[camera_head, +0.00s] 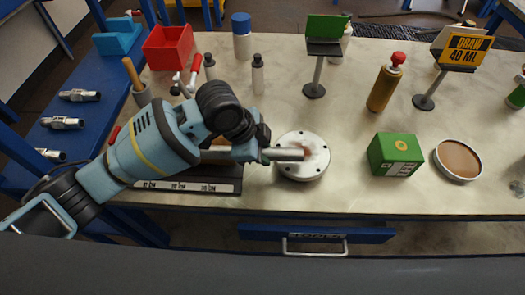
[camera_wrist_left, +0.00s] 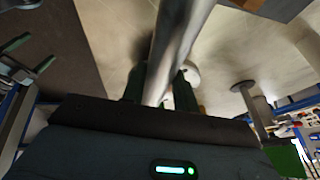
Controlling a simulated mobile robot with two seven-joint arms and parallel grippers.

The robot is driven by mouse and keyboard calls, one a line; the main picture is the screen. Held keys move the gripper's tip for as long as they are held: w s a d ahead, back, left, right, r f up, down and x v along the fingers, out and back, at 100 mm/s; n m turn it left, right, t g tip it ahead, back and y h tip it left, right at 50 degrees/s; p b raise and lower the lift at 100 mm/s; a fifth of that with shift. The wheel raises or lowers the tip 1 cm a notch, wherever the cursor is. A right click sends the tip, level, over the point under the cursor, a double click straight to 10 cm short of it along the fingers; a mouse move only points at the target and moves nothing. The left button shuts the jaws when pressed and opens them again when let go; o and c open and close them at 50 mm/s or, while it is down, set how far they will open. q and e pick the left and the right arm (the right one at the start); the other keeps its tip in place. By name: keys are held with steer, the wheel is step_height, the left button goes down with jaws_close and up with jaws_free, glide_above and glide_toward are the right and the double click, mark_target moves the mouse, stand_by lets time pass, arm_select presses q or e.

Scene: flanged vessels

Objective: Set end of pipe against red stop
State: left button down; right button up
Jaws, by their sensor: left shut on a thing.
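My left gripper (camera_head: 262,154) is shut on a grey metal pipe (camera_head: 287,154), which sticks out to the right. Its reddish-brown end lies over the round white flanged vessel (camera_head: 303,169) in the head view; I cannot tell whether they touch. The pipe (camera_wrist_left: 176,40) runs up the left wrist view from between the fingers (camera_wrist_left: 160,88). A dark board with a white marked scale (camera_head: 190,187) lies partly under my left arm. A small red piece (camera_head: 114,134) shows beside my forearm at the board's left; I cannot tell whether it is the red stop. My right gripper is out of view.
A green box (camera_head: 396,154) and a round brown-filled dish (camera_head: 458,160) stand to the right. A brown bottle with red cap (camera_head: 385,84) and signs on stands (camera_head: 314,90) are behind. A red bin (camera_head: 168,47) is at back left.

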arm_select(q)
steer(key=shift+w+f, duration=0.1)
steer(key=shift+w, duration=0.55)
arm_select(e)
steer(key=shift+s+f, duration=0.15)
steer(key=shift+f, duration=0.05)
arm_select(q)
steer(key=shift+w+f, duration=0.1)
steer(key=shift+w, duration=0.1)
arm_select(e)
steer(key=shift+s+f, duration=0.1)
arm_select(q)
steer(key=shift+w+f+b, duration=0.15)
steer(key=shift+w+b, duration=0.2)
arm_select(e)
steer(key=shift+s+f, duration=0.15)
arm_select(q)
steer(key=shift+w, duration=0.1)
steer(key=shift+w+f, duration=0.35)
steer(key=shift+w, duration=0.35)
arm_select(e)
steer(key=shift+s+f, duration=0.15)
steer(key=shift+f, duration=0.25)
arm_select(q)
steer(key=shift+w+r, duration=0.1)
